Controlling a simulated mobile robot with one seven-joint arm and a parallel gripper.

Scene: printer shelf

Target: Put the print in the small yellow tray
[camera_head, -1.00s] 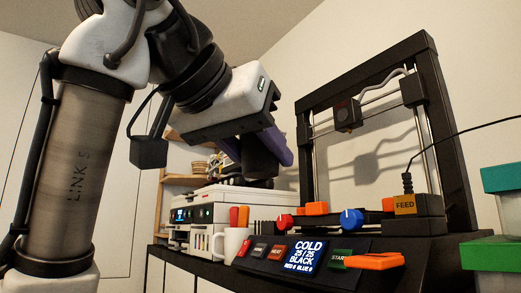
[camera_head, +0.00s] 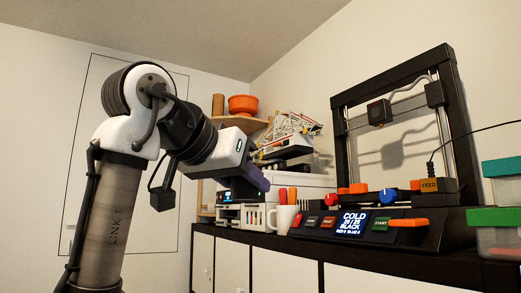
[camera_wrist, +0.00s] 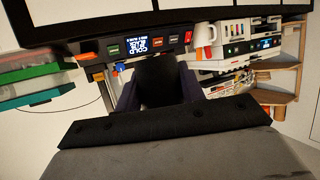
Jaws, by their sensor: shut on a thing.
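My gripper (camera_head: 248,186) hangs at the arm's end, in front of the white machine, left of the 3D printer (camera_head: 345,150). Its purple fingers (camera_wrist: 160,88) are shut on a dark block, taken to be the print (camera_wrist: 157,72), which shows between them in the wrist view. In the head view the block is hard to tell from the dark gripper parts. I cannot make out a small yellow tray in either current view.
A white mug (camera_head: 285,220) with red and orange items stands on the black counter (camera_head: 300,250) near my gripper. A control panel (camera_head: 365,222) with a lit screen is to its right. Teal- and green-lidded boxes (camera_head: 497,217) stand at far right. A shelf with an orange bowl (camera_head: 243,104) is behind.

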